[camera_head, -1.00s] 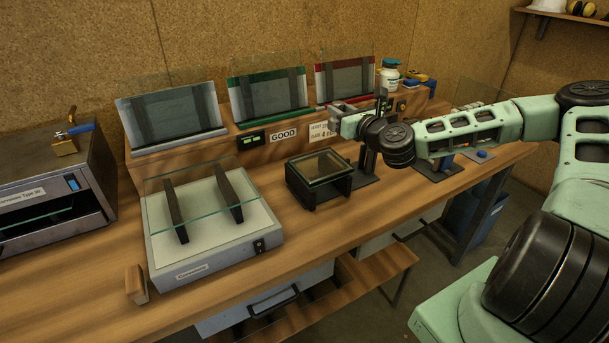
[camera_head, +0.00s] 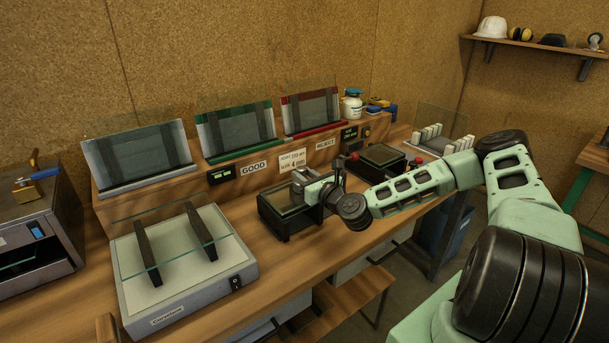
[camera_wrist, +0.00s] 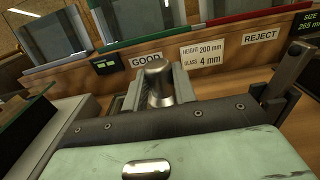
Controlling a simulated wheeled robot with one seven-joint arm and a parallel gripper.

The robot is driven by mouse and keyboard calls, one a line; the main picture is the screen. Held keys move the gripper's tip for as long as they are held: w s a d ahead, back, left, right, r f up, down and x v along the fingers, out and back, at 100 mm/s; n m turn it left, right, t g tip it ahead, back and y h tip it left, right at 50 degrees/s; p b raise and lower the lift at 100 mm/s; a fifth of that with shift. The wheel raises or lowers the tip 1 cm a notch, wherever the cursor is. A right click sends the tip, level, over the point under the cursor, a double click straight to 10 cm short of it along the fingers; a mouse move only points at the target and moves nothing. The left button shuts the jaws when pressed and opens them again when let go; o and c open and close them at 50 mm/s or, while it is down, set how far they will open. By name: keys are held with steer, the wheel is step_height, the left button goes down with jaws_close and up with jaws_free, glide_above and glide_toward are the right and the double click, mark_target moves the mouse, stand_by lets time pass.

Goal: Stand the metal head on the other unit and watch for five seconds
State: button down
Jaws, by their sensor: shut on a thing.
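The metal head (camera_wrist: 158,84) is a shiny rounded cylinder between the two fingers of my gripper (camera_wrist: 156,88), which is shut on it. In the head view my gripper (camera_head: 312,188) is at the right side of the nearer black glass-topped unit (camera_head: 287,224). I cannot tell whether the head touches that unit; my gripper and wrist hide its right part. A second dark unit (camera_head: 383,155) with a flat top stands further back to the right, beside a dark post (camera_head: 352,165).
A grey box with two black bars and a glass pane (camera_head: 185,275) stands to the left. Framed panels (camera_head: 236,130) line a wooden ledge behind, with GOOD and REJECT signs. A rack of white blocks (camera_head: 430,135) stands at the far right. Bare bench shows along the front.

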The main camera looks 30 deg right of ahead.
steer(key=shift+f, duration=0.1)
steer(key=c, duration=1.1)
jaws_free()
